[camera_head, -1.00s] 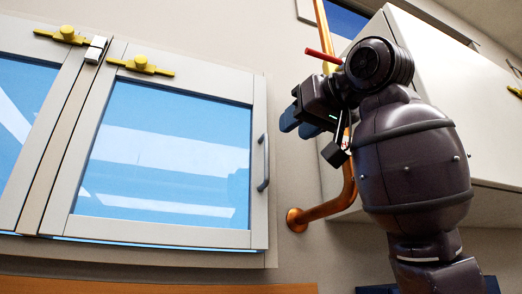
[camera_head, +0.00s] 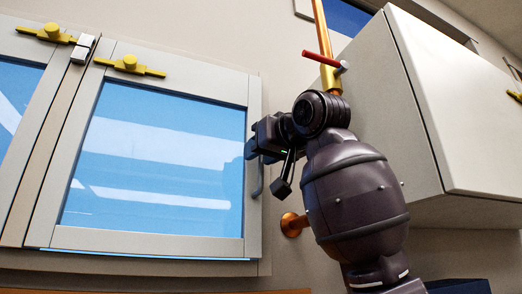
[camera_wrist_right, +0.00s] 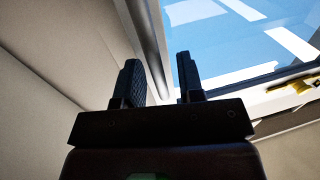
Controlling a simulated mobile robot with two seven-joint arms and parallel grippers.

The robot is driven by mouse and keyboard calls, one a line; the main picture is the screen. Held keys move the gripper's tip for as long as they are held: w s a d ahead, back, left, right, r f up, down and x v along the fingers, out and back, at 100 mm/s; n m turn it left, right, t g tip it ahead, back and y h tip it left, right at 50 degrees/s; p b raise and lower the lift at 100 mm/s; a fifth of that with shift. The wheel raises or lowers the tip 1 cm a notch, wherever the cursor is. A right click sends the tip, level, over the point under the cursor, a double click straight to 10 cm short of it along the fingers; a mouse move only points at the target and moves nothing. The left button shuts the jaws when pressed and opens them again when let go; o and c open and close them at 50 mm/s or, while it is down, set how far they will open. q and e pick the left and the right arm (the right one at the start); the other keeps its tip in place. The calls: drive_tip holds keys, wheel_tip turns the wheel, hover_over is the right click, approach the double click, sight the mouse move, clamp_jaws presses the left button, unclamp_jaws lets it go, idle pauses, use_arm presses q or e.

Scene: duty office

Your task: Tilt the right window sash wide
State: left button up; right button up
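The right window sash (camera_head: 150,243) is a pale frame around a blue pane and looks shut in the window. Its grey upright handle (camera_head: 259,182) is on the right edge, with the upper part hidden behind my right gripper (camera_head: 252,150). The sash also shows in the right wrist view (camera_wrist_right: 285,100). There my right gripper (camera_wrist_right: 160,80) has its two dark fingers apart, with a long grey bar (camera_wrist_right: 152,40) running between and beyond them; I cannot tell whether this is the handle or the sash edge. My left gripper is not in view.
Yellow latches (camera_head: 130,66) sit along the window's top, with a small white catch (camera_head: 83,48) between the sashes. A copper pipe (camera_head: 330,75) with a red lever (camera_head: 320,58) runs behind my right arm. A white wall cabinet (camera_head: 440,100) juts out at right.

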clamp_jaws()
drive_tip(key=s+d+f+n+t+y+b, duration=0.1)
drive_tip(key=s+d+f+t+y+b, duration=0.1)
drive_tip(key=s+b, duration=0.4)
wheel_tip(320, 180, down, 2)
drive_tip(key=shift+s+d+t+y+b, duration=0.25)
drive_tip(key=shift+d+t+y+b, duration=0.15)
drive_tip(key=shift+t+b, duration=0.5)
